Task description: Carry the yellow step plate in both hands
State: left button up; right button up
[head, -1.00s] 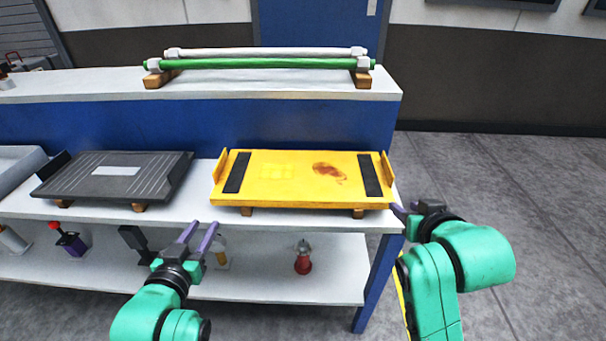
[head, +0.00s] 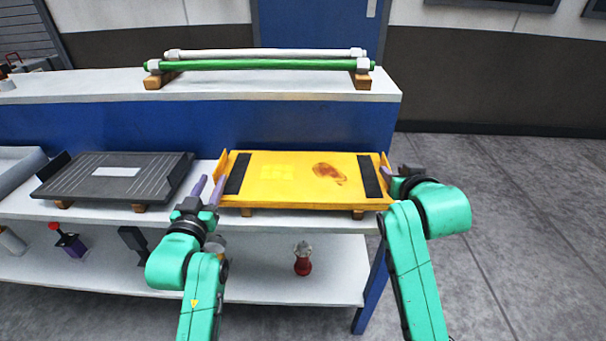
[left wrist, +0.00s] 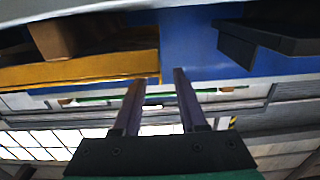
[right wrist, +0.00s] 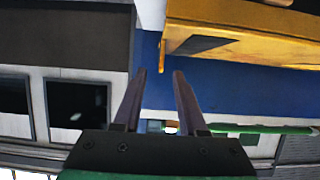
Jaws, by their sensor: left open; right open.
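The yellow step plate (head: 300,180) lies flat on wooden blocks on the white shelf, with black strips near both ends and a brown stain. It also shows in the left wrist view (left wrist: 80,70) and the right wrist view (right wrist: 240,40). My left gripper (head: 208,188) is open and empty at the plate's left end, its fingers close to the left end lip. My right gripper (head: 390,178) is open at the plate's right end, partly hidden behind my own wrist. In the right wrist view a yellow lip stands just beyond the fingertips (right wrist: 158,85). I cannot tell whether either gripper touches the plate.
A dark grey ribbed plate (head: 115,178) lies on blocks to the left, near my left gripper. A green tube (head: 260,64) and a white tube rest on the upper shelf (head: 250,87). A red bottle (head: 303,262) stands on the lower shelf. The floor at right is clear.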

aim_at(218, 169)
pick_arm(q)
jog(key=w, duration=0.5)
jog(key=shift+w+d, duration=0.15)
jog(key=shift+w, duration=0.15)
pick_arm(e)
jog(key=x, duration=0.5)
jog(key=shift+w+f, duration=0.15)
jog(key=shift+w, duration=0.15)
pick_arm(q)
grip_shut()
pick_arm(e)
grip_shut()
